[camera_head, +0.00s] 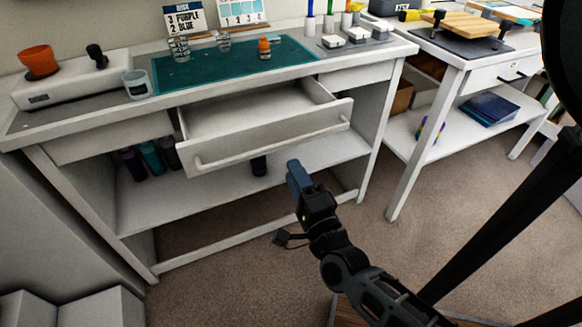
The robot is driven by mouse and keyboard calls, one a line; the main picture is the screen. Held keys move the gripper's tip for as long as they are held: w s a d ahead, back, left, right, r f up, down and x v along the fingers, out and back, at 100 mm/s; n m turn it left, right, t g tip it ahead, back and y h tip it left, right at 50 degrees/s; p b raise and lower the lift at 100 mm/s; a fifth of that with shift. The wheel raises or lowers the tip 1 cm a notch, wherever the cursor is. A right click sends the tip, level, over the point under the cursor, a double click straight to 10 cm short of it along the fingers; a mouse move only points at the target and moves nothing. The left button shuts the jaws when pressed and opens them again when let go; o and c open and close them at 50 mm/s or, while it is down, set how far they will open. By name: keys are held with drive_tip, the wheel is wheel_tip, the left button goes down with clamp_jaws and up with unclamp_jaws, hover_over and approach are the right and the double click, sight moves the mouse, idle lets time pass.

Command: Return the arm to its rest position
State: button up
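My gripper (298,177) is at the end of my black arm, which reaches up from the lower right of the head view. It is in front of the white workbench, below and to the right of the open drawer, apart from the drawer front as far as I can see. Its end looks blue-grey and blocky. I cannot tell whether the fingers are open or shut, or whether anything is between them. The drawer (238,144) is pulled out from the bench, and the part of its inside that shows looks empty.
The workbench (60,118) holds a green mat (210,68), an orange pot (39,60), cups and an orange bottle (264,48). Dark bottles (132,163) stand on the shelf below. A second table (440,50) is at right. Carpet (230,280) is clear left of my arm.

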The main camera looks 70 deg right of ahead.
idle(0.6)
drive_tip(key=s+a+r+n+y+p, duration=0.1)
drive_tip(key=s+a+r+n+y, duration=0.2)
drive_tip(key=a+n+y, duration=0.2)
drive_tip(key=s+a+r+n+t+y+p, duration=0.1)
drive_tip(key=s+a+r+n+y, duration=0.2)
drive_tip(key=a+n, duration=0.7)
drive_tip(key=s+a+r+n+y, duration=0.4)
drive_tip(key=a+n+y, duration=0.3)
drive_tip(key=n, duration=0.5)
drive_tip(key=shift+s+a+n+t+p, duration=0.3)
drive_tip(key=shift+s+a+n+p, duration=0.15)
drive_tip(key=shift+s, duration=0.2)
